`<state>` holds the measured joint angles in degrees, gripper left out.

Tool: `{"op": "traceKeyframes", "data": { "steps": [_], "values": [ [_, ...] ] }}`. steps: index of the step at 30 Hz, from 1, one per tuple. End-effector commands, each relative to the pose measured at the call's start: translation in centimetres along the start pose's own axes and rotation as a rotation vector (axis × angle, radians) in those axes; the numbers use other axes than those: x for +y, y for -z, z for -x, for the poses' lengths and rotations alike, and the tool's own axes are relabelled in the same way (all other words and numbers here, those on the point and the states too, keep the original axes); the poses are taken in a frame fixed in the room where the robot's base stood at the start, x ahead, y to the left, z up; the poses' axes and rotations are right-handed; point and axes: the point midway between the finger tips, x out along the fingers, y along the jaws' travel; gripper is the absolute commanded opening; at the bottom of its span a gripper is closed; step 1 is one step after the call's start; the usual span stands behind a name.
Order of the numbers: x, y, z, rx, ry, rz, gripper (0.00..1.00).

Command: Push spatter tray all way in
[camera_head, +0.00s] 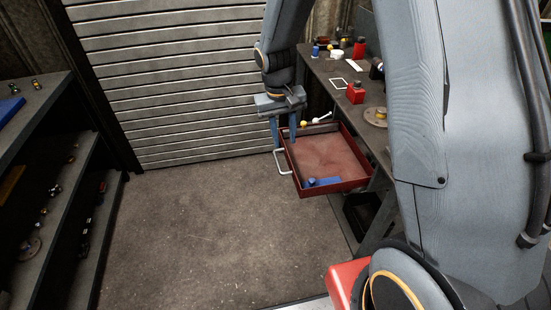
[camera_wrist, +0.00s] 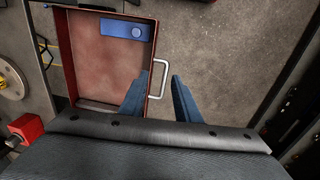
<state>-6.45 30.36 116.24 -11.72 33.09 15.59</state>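The spatter tray (camera_head: 325,155) is a shallow red open box, sticking out from the bench at the right. It also shows in the wrist view (camera_wrist: 105,60). A blue block (camera_head: 322,182) lies inside it. Its pale U-shaped handle (camera_head: 280,165) is on the left side, facing the open floor; the handle shows in the wrist view (camera_wrist: 161,80). My gripper (camera_head: 284,141) is open, its blue fingers pointing down near the handle. In the wrist view (camera_wrist: 159,77) one finger overlaps the tray's handle-side wall and the other is beyond the handle. Contact cannot be told.
The bench (camera_head: 325,70) holds a red container (camera_head: 355,93) and several small items. A dark bin (camera_head: 360,212) sits below the tray. Shelves (camera_head: 45,200) stand at the left, a slatted shutter (camera_head: 170,80) behind. The floor (camera_head: 200,230) between is clear.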

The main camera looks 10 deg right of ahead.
Motion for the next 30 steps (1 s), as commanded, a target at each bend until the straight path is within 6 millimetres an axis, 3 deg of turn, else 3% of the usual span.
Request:
{"op": "traceKeyframes", "data": {
  "steps": [1, 3, 9, 17, 30],
  "values": [
    [-0.7, 1.6, -1.8, -0.010, -0.014, 0.004, 0.29],
    [-1.4, 3.3, -3.4, -0.017, -0.032, 0.005, 0.29],
    [-2.7, 6.3, -6.6, -0.026, -0.068, 0.003, 0.29],
    [-2.9, 6.8, -8.4, -0.028, -0.078, 0.002, 0.29],
    [-2.5, 6.6, -14.1, -0.028, -0.077, 0.002, 0.29]
  ]
}}
